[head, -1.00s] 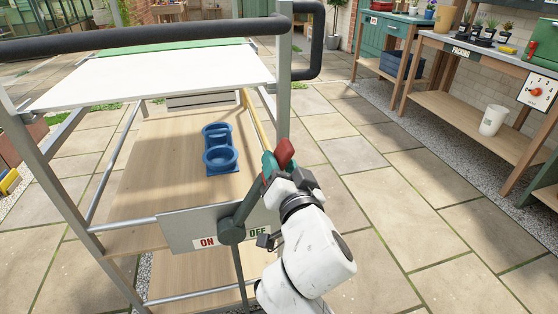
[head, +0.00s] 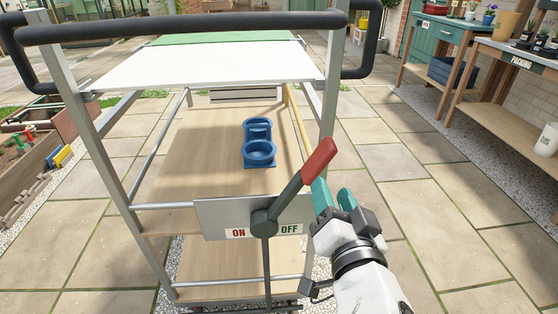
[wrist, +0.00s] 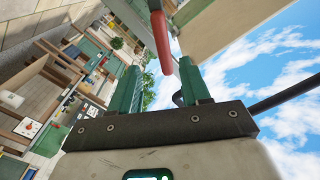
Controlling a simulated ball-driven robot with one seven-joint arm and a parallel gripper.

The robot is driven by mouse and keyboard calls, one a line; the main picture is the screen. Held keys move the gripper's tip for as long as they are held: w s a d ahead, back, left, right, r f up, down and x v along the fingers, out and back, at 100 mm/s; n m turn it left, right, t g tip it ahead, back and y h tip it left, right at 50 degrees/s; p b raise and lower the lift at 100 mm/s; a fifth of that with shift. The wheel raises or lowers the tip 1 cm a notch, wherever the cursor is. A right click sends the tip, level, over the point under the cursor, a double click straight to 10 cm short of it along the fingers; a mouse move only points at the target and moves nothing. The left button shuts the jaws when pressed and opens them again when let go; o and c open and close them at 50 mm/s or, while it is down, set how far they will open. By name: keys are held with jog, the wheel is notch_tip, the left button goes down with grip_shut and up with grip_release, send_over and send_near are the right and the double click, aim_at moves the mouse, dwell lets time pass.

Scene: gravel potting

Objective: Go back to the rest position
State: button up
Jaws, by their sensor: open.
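My gripper (head: 333,191) has teal fingers and is open and empty at the right of the cart's switch plate. The lever (head: 287,191) is dark grey with a red grip (head: 319,159) and tilts up to the right, toward the OFF side. The fingertips are just below and right of the red grip and look apart from it. In the wrist view the red grip (wrist: 161,42) shows in line with the gap between the fingers (wrist: 160,75), beyond their tips. The switch plate (head: 218,214) carries ON and OFF labels.
The cart has a black push bar (head: 180,27), a white top (head: 200,66) and a wooden shelf (head: 205,165) with a blue double holder (head: 259,153). A packing bench (head: 510,105) and a white pot (head: 546,139) stand at the right. Paving (head: 440,200) between is clear.

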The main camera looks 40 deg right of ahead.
jog(key=shift+f, duration=0.1)
jog(key=s+f+n+g+y, duration=0.3)
jog(key=f+n+g, duration=0.15)
jog(key=f, duration=0.75)
jog(key=s+f+n+g+y, duration=0.4)
jog(key=f+g, duration=0.1)
jog(key=f, duration=0.8)
jog(key=s+a+f+n+g+y+p, duration=0.1)
jog(key=s+a+f+n+g+y, duration=0.35)
jog(key=s+f, duration=0.25)
notch_tip(320, 180, up, 25)
jog(key=h+p, duration=0.1)
jog(key=p, duration=2.3)
jog(key=shift+r+p, duration=0.15)
jog(key=shift+p, duration=0.25)
jog(key=shift+a, duration=0.1)
